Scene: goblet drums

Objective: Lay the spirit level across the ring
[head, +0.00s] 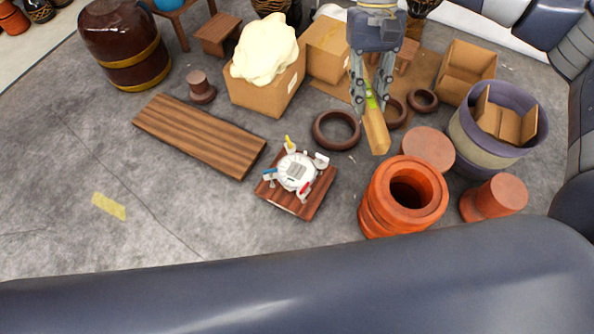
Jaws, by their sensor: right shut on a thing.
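The spirit level (376,134) is a yellowish wooden bar with a bright green spot near its upper part. My right gripper (371,104) comes down from the top of the head view and is shut on the level. The bar hangs steeply tilted, with its lower end toward the front. A dark brown ring (318,142) lies on the floor just left of the level. Two smaller dark rings, a partly hidden one (398,117) and another (423,107), lie to its right. I cannot tell which ring the task means. My left gripper is not in view.
An orange clay drum body (372,212) stands in front of the level, beside a round clay piece (428,148). A wooden board (287,202) carries a white device. Cardboard boxes (262,95) stand behind. Grey floor at the left front is mostly clear.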

